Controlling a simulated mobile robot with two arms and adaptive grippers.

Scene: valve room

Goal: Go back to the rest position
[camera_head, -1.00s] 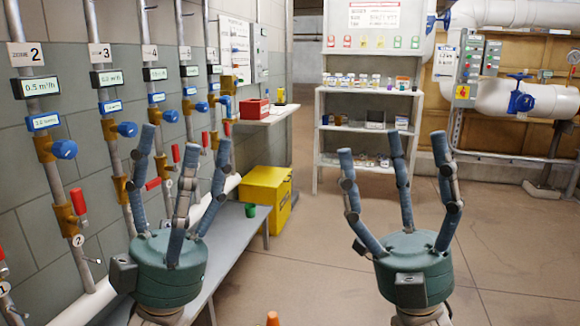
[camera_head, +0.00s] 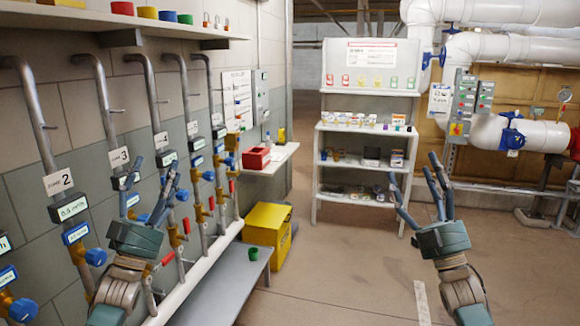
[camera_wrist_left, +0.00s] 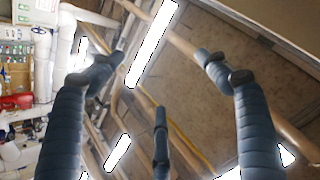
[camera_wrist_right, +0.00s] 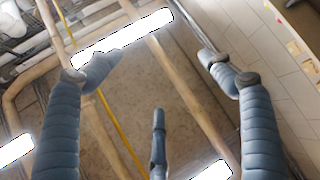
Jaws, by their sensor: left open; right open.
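My left gripper (camera_head: 160,205) is open and empty, raised in front of the valve pipes at the left wall in the head view. Its spread fingers (camera_wrist_left: 160,120) show in the left wrist view with nothing between them, pointing up at the ceiling. My right gripper (camera_head: 425,195) is open and empty, raised over the open floor in front of the shelf. Its spread fingers (camera_wrist_right: 158,120) are also empty in the right wrist view, against the ceiling pipes and lights.
Valve pipes with blue knobs (camera_head: 96,257) line the left wall, with a grey bench (camera_head: 215,290) below. A yellow box (camera_head: 266,228), a red box (camera_head: 257,158) on a small shelf, and a stocked white shelf (camera_head: 318,190) stand further back. The middle floor (camera_head: 330,270) is clear.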

